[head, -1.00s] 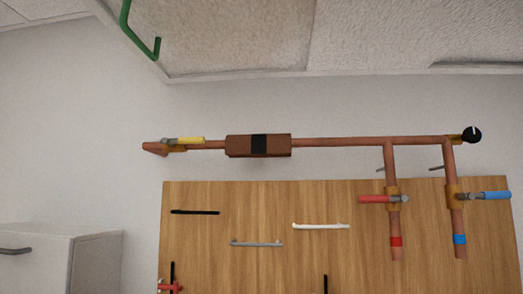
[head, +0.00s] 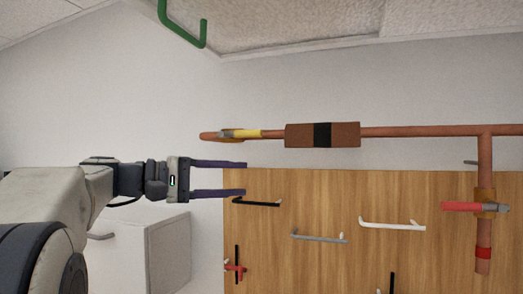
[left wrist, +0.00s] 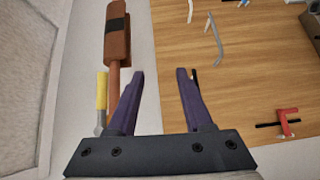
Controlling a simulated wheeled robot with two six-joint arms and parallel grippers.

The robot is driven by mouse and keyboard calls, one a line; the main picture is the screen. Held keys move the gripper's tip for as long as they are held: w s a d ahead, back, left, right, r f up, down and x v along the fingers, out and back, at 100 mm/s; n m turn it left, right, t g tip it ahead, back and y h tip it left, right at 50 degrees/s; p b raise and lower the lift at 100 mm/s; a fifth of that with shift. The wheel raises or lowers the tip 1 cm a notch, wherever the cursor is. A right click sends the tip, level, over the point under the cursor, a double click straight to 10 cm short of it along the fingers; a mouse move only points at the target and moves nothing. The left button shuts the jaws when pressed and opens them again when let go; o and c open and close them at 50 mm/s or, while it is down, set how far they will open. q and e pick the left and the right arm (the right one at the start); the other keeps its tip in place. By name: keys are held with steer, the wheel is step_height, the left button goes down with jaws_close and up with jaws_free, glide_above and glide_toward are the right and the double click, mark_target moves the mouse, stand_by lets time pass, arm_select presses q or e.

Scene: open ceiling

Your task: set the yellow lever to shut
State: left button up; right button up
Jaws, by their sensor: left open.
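The yellow lever (head: 246,133) sits at the left end of a copper pipe (head: 410,131) on the wall and lies along the pipe. It also shows in the left wrist view (left wrist: 102,92), left of the fingers. My left gripper (head: 246,179) is open and empty, below the lever in the head view, with its two purple fingers pointing right. In the left wrist view its fingertips (left wrist: 160,72) are apart with nothing between them. The lever is outside the jaws, beside the left finger. My right gripper is not in view.
A brown block with a black band (head: 322,135) is on the pipe right of the lever. A wooden board (head: 330,200) below carries black, grey and white handles. A red lever (head: 468,206) is at right. A white cabinet (head: 160,250) stands low left.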

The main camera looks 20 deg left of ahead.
arm_select(q)
steer(key=t+h, duration=0.1)
steer(key=t, duration=0.1)
glide_toward(244, 135)
steer(key=shift+m, duration=0.3)
steer(key=p+x, duration=0.2)
steer(key=x, duration=0.3)
steer(key=p+x, duration=0.3)
steer(key=x, duration=0.1)
steer(key=shift+w+d+r, duration=0.25)
steer(key=shift+d, duration=0.05)
steer(key=shift+w+d, duration=0.4)
steer(key=shift+f, duration=0.1)
jaws_close()
